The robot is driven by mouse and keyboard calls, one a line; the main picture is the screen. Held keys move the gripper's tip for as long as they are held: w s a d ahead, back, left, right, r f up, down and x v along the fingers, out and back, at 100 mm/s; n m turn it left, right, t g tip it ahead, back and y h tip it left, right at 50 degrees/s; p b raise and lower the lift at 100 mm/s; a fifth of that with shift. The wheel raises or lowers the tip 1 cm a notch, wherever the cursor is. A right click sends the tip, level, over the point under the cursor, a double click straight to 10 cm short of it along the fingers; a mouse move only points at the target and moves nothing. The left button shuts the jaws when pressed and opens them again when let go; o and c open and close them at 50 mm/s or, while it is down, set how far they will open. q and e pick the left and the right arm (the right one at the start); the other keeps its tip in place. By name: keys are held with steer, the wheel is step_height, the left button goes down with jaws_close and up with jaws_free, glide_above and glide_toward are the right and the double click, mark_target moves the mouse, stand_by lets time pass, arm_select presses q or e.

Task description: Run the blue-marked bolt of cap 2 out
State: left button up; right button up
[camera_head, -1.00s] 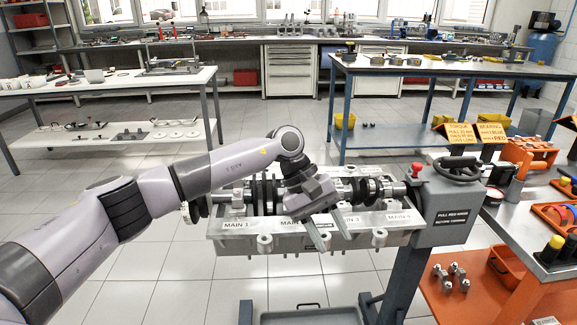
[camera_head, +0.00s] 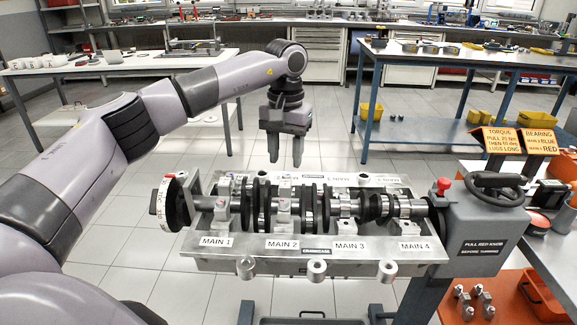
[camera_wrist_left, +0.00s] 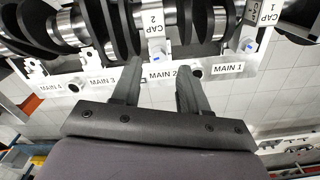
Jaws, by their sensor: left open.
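The engine block (camera_head: 330,262) lies on a stand with the crankshaft (camera_head: 312,208) across it and labels MAIN 1 to MAIN 4. Cap 2 (camera_head: 284,206) sits over the crankshaft at MAIN 2; its label shows in the left wrist view (camera_wrist_left: 156,20). Small blue marks seem to show near caps 1 and 2 there, but the blue-marked bolt is too small to make out surely. My left gripper (camera_head: 286,163) is open and empty, fingers down, just beyond the block's far edge behind cap 2. In the wrist view its fingertips (camera_wrist_left: 158,66) are either side of the MAIN 2 label. My right gripper is out of view.
Cap 1 (camera_head: 222,208) sits left of cap 2. A grey stand head with a red knob (camera_head: 443,186) and handwheel (camera_head: 498,188) is at the block's right end. Several bolt-like parts (camera_head: 474,300) lie on an orange shelf. Floor behind the block is clear.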

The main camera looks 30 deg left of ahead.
mark_target(286, 175)
arm_select(q)
step_height(286, 175, down, 3)
steer(key=shift+r, duration=0.15)
steer(key=shift+f, duration=0.65)
jaws_close()
steer(key=shift+r, duration=0.1)
